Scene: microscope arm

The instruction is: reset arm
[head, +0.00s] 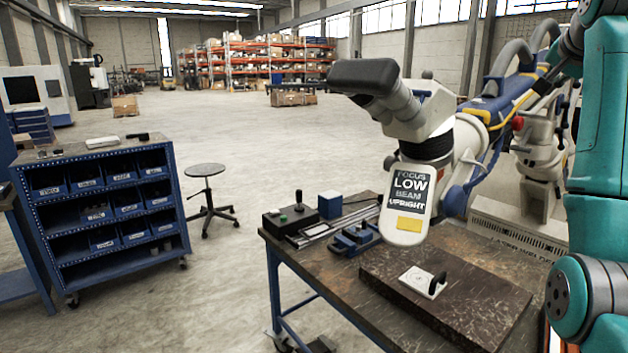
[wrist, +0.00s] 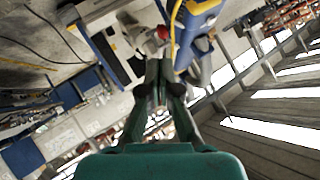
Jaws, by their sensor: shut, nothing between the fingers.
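The microscope head (head: 408,190) hangs above the workbench in the head view, its black eyepieces pointing up and left. A label on its front reads "FOCUS LOW BEAM UPRIGHT". Its blue and white arm (head: 490,120) reaches up and right, with a yellow cable and a red knob (head: 517,123). My teal arm covers the right edge there, and my gripper is not visible in that view. In the wrist view my gripper (wrist: 160,85) is shut and empty. Blue and white parts of the microscope arm (wrist: 200,22) and a red knob (wrist: 163,32) show beyond its fingertips; I cannot tell whether they touch.
The workbench (head: 335,285) holds a dark slab (head: 470,305) with a white plate and black handle (head: 424,282), a blue vise (head: 355,238), a control box (head: 289,219) and a blue box (head: 330,205). A stool (head: 207,172) and a blue bin cart (head: 100,205) stand left. Floor between is clear.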

